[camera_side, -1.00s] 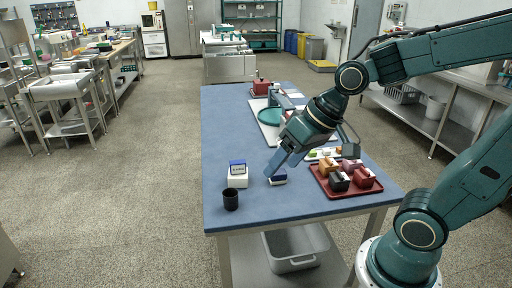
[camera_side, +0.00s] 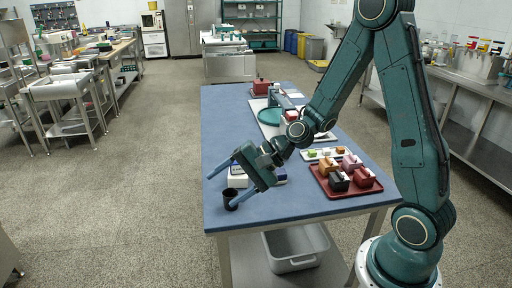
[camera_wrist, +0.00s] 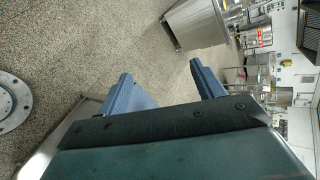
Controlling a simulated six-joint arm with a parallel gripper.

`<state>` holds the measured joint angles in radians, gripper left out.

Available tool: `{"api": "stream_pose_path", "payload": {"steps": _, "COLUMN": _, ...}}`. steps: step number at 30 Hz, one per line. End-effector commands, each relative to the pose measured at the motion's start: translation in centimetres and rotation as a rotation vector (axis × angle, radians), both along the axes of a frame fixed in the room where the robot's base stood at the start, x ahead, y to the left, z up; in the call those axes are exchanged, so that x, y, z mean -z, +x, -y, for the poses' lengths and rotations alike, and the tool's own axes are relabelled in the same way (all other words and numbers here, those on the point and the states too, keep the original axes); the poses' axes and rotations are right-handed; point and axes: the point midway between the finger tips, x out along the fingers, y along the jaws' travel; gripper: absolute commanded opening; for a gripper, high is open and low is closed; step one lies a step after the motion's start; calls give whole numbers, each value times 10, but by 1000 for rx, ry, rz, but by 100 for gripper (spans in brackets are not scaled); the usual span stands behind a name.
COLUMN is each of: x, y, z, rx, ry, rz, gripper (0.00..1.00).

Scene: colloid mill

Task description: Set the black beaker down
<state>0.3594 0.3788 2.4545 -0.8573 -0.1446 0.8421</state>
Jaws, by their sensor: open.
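The black beaker (camera_side: 229,196) stands upright on the blue table near its front left corner in the side view. My gripper (camera_side: 220,191) is open with nothing held between its fingers. Its fingers point down and to the left. The lower finger overlaps the beaker in the picture and hides part of it; I cannot tell whether they touch. The wrist view shows both fingers (camera_wrist: 162,72) spread apart, with floor between them and no beaker in sight.
Two white boxes with blue tops stand behind my gripper, the left one (camera_side: 235,182) partly hidden. A red tray (camera_side: 322,183) with several small blocks lies to the right. The table's (camera_side: 275,207) front strip is clear. A grey bin (camera_side: 297,262) sits below.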

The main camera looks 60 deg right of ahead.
Motion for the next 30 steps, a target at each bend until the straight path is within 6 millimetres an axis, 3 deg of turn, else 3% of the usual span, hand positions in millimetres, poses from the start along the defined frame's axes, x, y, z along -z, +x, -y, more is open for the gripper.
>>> {"api": "stream_pose_path", "payload": {"steps": 8, "x": 31, "y": 26, "z": 20, "rx": 275, "ry": 311, "rz": -108, "gripper": 67}}
{"api": "stream_pose_path", "payload": {"steps": 15, "x": 63, "y": 43, "z": 49, "rx": 543, "ry": 582, "rz": -203, "gripper": 67}}
{"api": "stream_pose_path", "payload": {"steps": 30, "x": 135, "y": 45, "z": 117, "rx": 1063, "ry": 1042, "rz": -358, "gripper": 67}}
